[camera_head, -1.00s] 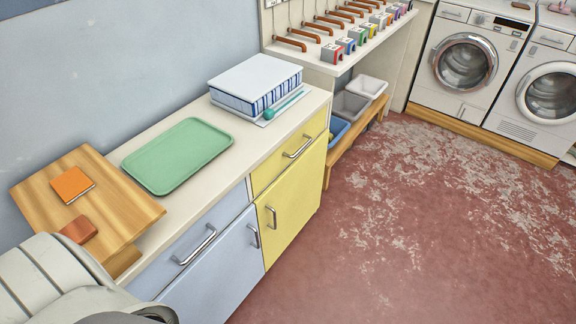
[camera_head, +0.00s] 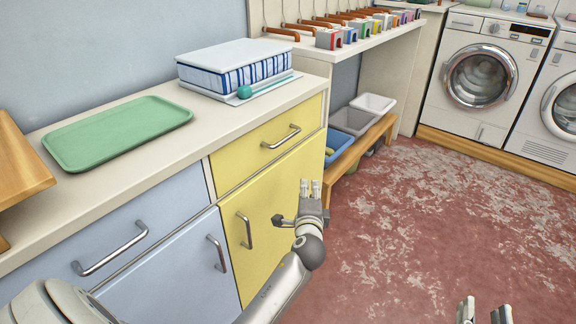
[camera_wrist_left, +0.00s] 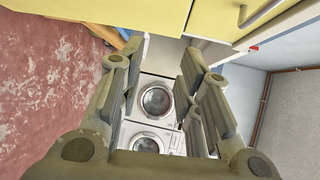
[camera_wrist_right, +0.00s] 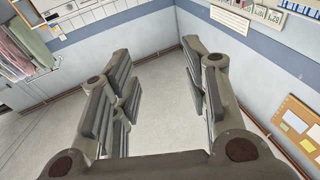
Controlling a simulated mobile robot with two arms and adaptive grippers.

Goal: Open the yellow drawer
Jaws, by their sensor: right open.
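The yellow drawer (camera_head: 268,145) is at the top of the yellow part of the counter cabinet and looks shut. Its silver bar handle (camera_head: 281,137) is on its front; a silver handle (camera_wrist_left: 262,12) on a yellow front also shows in the left wrist view. My left gripper (camera_head: 311,183) is in front of the yellow cabinet door (camera_head: 262,215), below and to the right of the drawer handle, apart from it. Its fingers are spread and empty in the left wrist view (camera_wrist_left: 155,90). My right gripper (camera_head: 484,310) is low at the right over the floor, open and empty.
The counter holds a green tray (camera_head: 115,132) and a blue-white box (camera_head: 235,66). A blue drawer (camera_head: 130,225) is to the left. A wooden bench (camera_head: 358,145) with bins stands beyond the cabinet. Washing machines (camera_head: 478,80) are at the back. The red floor (camera_head: 420,215) is clear.

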